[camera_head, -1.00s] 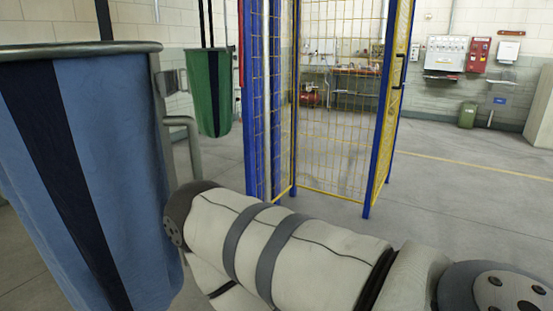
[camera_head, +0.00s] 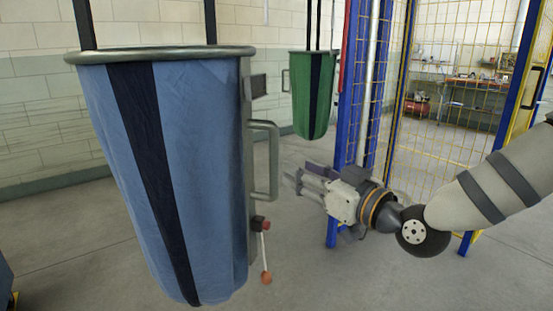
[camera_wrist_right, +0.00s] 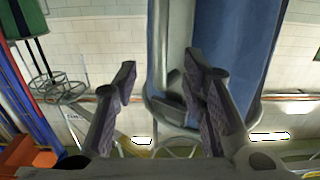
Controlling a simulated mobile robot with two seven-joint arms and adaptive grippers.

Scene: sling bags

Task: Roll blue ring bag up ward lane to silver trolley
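The blue ring bag (camera_head: 205,170) hangs upright at left in the head view. It has a grey metal rim, dark straps and stripe, and a grey loop handle (camera_head: 275,160) on its right side. My right gripper (camera_head: 298,178) is just right of the handle, pointing at it, and looks apart from it. In the right wrist view, which looks upside down, its two fingers (camera_wrist_right: 160,80) are spread and empty, with the bag (camera_wrist_right: 235,50) beyond. My left gripper is not in view. No silver trolley shows.
A green bag (camera_head: 313,95) hangs behind, right of the blue one. A blue-framed yellow mesh cage (camera_head: 440,130) stands behind my right arm. A red button and an orange-tipped lever (camera_head: 265,255) sit on the blue bag's side. The floor between bag and wall is clear.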

